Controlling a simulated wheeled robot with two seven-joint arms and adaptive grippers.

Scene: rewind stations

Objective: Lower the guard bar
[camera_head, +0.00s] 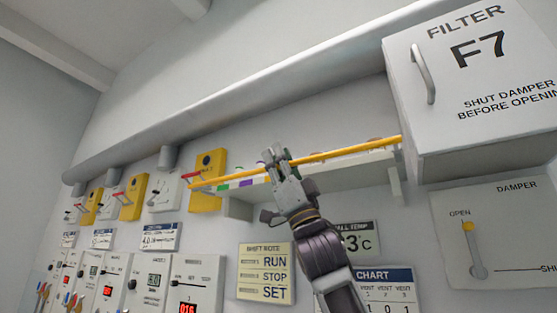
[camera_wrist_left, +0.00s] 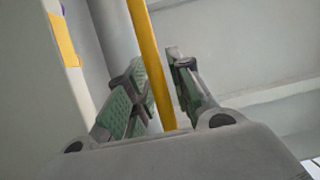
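The guard bar (camera_head: 345,150) is a long thin yellow bar. It runs along the front of a wall shelf, slanting from a yellow box at the left up to the shelf's right end. My left gripper (camera_head: 276,155) is at the bar's middle, with its fingers pointing up. In the left wrist view the bar (camera_wrist_left: 149,50) passes between the two green-padded fingers (camera_wrist_left: 160,75). They sit close on both sides of it and look shut on it. The exact contact is partly hidden. My right gripper is in neither view.
The shelf (camera_head: 238,209) has coloured labels. A filter cabinet (camera_head: 440,120) juts out at the right, above a damper panel (camera_head: 500,235). Yellow boxes (camera_head: 208,170) with red handles and several control panels (camera_head: 190,285) line the left. Signs hang below the shelf.

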